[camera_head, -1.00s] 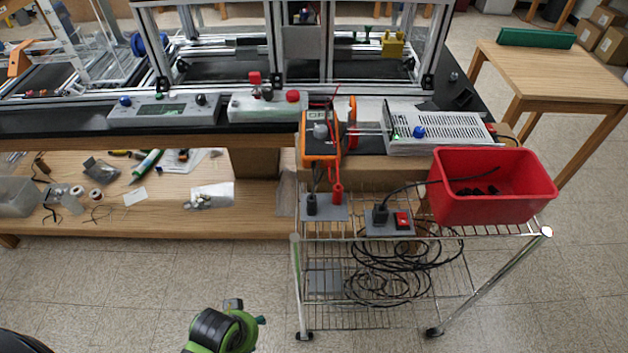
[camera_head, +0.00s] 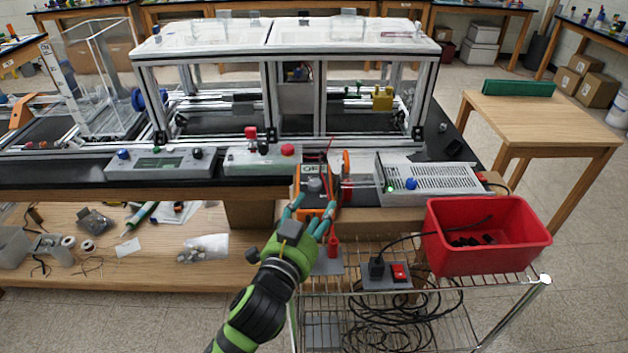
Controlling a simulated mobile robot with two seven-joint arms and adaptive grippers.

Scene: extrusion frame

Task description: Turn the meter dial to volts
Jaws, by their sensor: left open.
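The orange meter (camera_head: 301,181) stands upright at the front edge of the black bench, with a small display (camera_head: 314,168) at its top. Its round grey dial (camera_head: 314,186) is on the face below the display. The dial's pointer setting is too small to read. My left gripper (camera_head: 315,206) is open, its teal fingers spread in front of the meter's lower face, just below the dial. The fingers hide part of the lower meter; I cannot tell whether they touch it. My right gripper is not in view.
A grey power supply (camera_head: 440,180) with a blue knob stands right of the meter. A control box (camera_head: 258,160) with a red button stands left. A red bin (camera_head: 487,258) and a switch box (camera_head: 387,277) sit on the wire cart below. The framed enclosure rises behind.

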